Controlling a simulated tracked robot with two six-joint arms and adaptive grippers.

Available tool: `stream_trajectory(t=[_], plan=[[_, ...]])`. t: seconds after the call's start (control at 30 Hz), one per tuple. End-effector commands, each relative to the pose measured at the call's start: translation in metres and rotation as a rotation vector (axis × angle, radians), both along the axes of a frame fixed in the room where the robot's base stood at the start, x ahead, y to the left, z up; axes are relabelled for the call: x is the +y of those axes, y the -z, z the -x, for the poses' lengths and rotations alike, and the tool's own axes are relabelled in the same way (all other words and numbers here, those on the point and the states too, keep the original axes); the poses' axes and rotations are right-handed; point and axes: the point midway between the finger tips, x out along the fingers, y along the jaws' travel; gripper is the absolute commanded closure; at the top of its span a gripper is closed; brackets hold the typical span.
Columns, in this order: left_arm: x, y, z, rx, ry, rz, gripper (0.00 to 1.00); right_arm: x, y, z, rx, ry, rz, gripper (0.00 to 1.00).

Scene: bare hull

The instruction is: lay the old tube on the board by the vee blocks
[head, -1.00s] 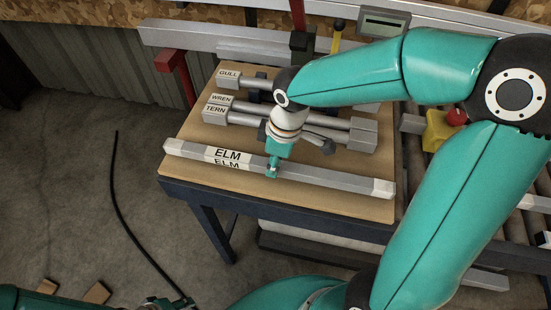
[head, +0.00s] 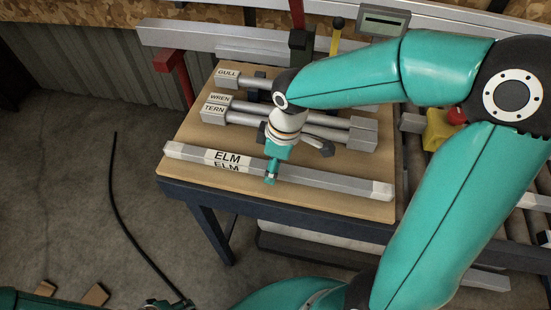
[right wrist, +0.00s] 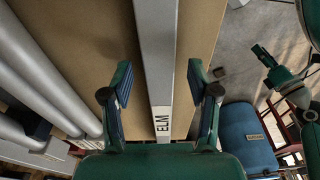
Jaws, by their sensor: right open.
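A long grey square tube labelled ELM (head: 320,178) with white ends lies along the front of the tan board (head: 190,182). It also shows in the right wrist view (right wrist: 158,40), running between my fingers. My right gripper (head: 270,178) is over the tube near its middle, open, with one finger on each side and a gap to each in the right wrist view (right wrist: 160,85). My left gripper (head: 165,303) is low at the bottom edge, away from the board, its fingers unclear. I cannot make out the vee blocks for certain.
Behind the ELM tube lie tubes with square ends labelled TERN (head: 214,109), WREN (head: 220,98) and GULL (head: 227,73). My right arm hides part of them. A yellow box with a red button (head: 440,130) stands right of the board. A dark cable (head: 125,215) is on the floor.

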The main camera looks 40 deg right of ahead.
Motion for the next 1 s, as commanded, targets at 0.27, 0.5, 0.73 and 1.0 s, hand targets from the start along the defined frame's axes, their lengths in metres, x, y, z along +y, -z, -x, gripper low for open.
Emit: stream_trajectory(t=[0.27,0.5,0.73,1.0], plan=[[0.0,-0.001,0.0,0.0,0.0,0.0,0.6,-0.003,-0.025,0.001,-0.006,0.003,0.0,0.4],[0.0,0.0,0.0,0.0,0.0,0.0,0.6,-0.007,-0.073,0.006,-0.008,0.002,0.0,0.4],[0.0,0.0,0.0,0.0,0.0,0.0,0.6,-0.011,-0.108,0.01,-0.004,0.001,0.0,0.4],[0.0,0.0,0.0,0.0,0.0,0.0,0.6,-0.012,-0.118,0.012,-0.001,0.001,0.0,0.4]])
